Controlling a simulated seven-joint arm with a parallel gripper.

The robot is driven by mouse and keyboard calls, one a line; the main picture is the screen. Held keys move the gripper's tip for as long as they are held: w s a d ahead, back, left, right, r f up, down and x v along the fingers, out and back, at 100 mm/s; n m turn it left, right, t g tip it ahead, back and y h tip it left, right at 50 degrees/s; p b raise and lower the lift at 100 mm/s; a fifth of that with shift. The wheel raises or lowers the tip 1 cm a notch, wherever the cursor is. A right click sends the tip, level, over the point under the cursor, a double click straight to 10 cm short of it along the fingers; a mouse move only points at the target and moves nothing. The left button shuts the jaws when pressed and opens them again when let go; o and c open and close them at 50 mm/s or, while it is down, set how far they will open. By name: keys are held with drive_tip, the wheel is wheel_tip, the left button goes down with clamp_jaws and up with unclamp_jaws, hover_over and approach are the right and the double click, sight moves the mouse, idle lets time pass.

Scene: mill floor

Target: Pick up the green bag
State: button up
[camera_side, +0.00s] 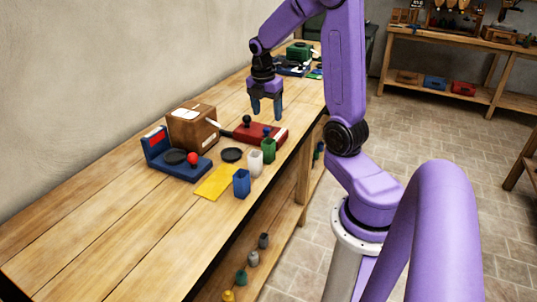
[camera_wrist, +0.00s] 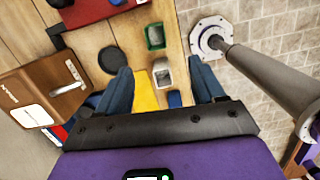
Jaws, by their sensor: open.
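The green bag (camera_side: 268,150) looks like a small open-topped upright container. It stands on the wooden table near its front edge, beside a red board. In the wrist view the green bag (camera_wrist: 155,36) shows from above, beyond my fingertips and a little left of the line between them. My gripper (camera_side: 266,116) is open and empty, pointing down above the table, higher and farther back than the bag. Its two blue fingers also show in the wrist view (camera_wrist: 160,66), well apart. Nothing hides the bag in either view.
A white bag (camera_side: 254,163) and a blue bag (camera_side: 241,183) stand in a row with the green one, near a yellow sheet (camera_side: 214,183). The red board (camera_side: 272,136), a black disc (camera_side: 231,154), a brown box (camera_side: 193,129) and a blue scale-like device (camera_side: 180,170) are close by.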

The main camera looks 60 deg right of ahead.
sight(268, 141)
drive_tip(key=f, duration=0.3)
drive_tip(key=d+f, duration=0.1)
drive_tip(key=f, duration=0.6)
drive_tip(key=shift+d+f, duration=0.25)
drive_tip(key=shift+f, duration=0.1)
drive_tip(key=shift+w+d+f, duration=0.1)
drive_tip(key=shift+d+f, duration=0.1)
drive_tip(key=shift+f, duration=0.65)
drive_tip(key=shift+w+d+f, duration=0.1)
drive_tip(key=shift+d+f, duration=0.05)
drive_tip(key=shift+f, duration=0.7)
drive_tip(key=shift+w+d+f, duration=0.1)
drive_tip(key=shift+d+f, duration=0.1)
drive_tip(key=shift+f, duration=0.65)
drive_tip(key=c, duration=1.1)
drive_tip(key=shift+r, duration=0.2)
